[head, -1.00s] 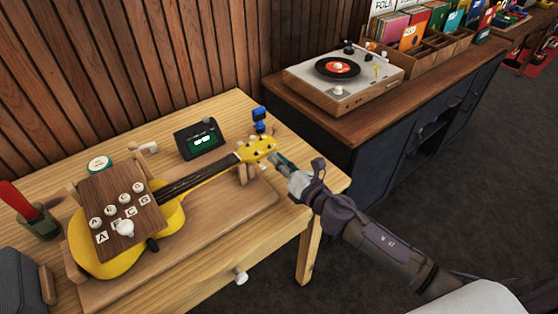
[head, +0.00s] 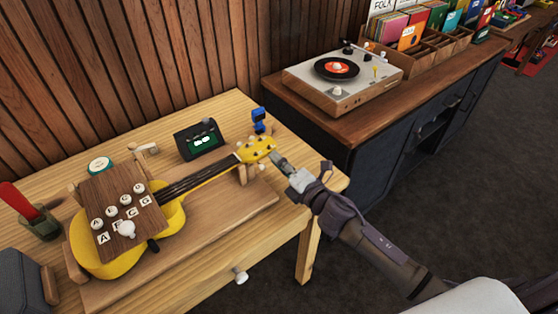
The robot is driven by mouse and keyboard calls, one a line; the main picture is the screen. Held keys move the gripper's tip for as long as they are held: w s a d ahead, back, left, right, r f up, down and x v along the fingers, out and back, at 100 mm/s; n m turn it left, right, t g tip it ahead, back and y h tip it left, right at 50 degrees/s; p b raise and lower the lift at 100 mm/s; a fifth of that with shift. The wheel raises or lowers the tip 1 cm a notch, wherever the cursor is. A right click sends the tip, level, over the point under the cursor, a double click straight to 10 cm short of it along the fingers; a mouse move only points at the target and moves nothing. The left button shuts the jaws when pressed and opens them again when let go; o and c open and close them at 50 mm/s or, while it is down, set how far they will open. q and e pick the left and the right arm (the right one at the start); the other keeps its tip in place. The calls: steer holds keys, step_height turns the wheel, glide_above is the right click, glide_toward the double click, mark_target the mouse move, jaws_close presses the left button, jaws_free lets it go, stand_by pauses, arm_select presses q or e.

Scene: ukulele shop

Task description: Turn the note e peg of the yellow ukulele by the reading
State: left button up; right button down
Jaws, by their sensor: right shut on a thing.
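The yellow ukulele (head: 172,222) lies on a wooden cradle on the table, its headstock (head: 256,149) pointing to the upper right. Several pale pegs show around the headstock; their note names cannot be read. A tuner (head: 200,139) with a lit green screen stands behind the neck; its reading is too small to tell. A wooden board (head: 123,205) with several white buttons marked with letters lies over the body. My right gripper (head: 277,160) is at the near right side of the headstock, shut on a peg there, which its fingers mostly hide. My left gripper is not in view.
A blue clip-like object (head: 259,119) stands behind the headstock. A green cup (head: 40,224) with a red-handled item is at the left, by a dark box (head: 22,280). A record player (head: 343,75) sits on the cabinet behind. The table's front right is bare.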

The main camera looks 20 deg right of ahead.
stand_by(0.3)
steer(key=c, duration=1.4)
jaws_free()
steer(key=shift+o, duration=0.2)
steer(key=v, duration=1.2)
